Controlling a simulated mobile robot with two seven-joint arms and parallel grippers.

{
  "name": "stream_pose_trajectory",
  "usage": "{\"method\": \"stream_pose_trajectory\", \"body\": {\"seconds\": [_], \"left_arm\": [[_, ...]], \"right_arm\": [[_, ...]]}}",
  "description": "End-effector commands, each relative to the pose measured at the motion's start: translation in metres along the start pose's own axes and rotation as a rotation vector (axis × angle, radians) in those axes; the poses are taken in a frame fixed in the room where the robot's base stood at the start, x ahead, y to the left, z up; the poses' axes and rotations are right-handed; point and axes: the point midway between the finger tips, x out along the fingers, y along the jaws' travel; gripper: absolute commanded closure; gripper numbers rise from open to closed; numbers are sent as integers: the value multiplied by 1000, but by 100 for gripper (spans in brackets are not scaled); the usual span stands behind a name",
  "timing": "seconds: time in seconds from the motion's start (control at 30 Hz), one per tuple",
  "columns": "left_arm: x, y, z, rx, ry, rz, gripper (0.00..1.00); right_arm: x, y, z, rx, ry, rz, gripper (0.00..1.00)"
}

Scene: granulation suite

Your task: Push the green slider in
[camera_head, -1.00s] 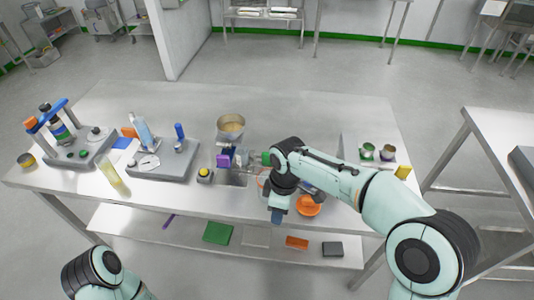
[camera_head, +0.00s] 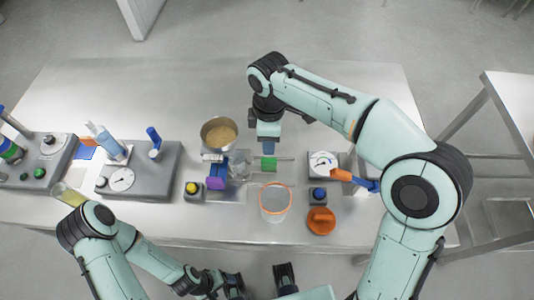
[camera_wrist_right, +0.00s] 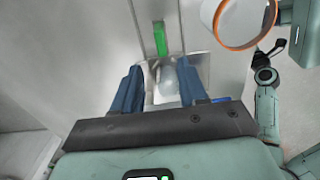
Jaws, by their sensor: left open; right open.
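The green slider (camera_head: 268,163) sits at the right side of a small clear-and-metal device (camera_head: 238,167) in the middle of the table. A thin light rod sticks out to its right. In the right wrist view the green slider (camera_wrist_right: 160,38) is ahead of the fingertips. My right gripper (camera_head: 268,142) points down just behind the slider in the head view, with no contact visible. Its blue fingers (camera_wrist_right: 160,85) are apart, with part of the device seen between them and nothing held. My left gripper (camera_head: 230,285) is low at the front edge, away from the device.
A purple block (camera_head: 217,180) and a bowl of tan powder (camera_head: 219,133) adjoin the device. An orange-rimmed clear beaker (camera_head: 276,203) stands in front of the slider. An orange disc (camera_head: 321,221) and a blue-knobbed box (camera_head: 318,195) are to the right. The table behind is clear.

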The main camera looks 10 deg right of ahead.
Motion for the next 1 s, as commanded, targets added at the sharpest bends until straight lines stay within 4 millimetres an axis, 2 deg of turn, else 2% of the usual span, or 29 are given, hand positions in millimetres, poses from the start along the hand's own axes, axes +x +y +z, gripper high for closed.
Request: {"method": "stream_pose_trajectory", "body": {"seconds": [0.3, 0.5, 0.7, 1.0], "left_arm": [[13, -5, 1, -2, -5, -2, 26], [17, -7, 1, -2, -6, -2, 26], [19, -7, 1, -2, -6, -2, 26], [19, -7, 1, -2, -6, -2, 26]], "right_arm": [[70, -1, 1, 1, -4, -5, 57], [102, -1, 1, 1, -2, -4, 57], [116, 0, 1, 2, -1, -1, 57], [118, 0, 0, 2, -1, -1, 57]]}}
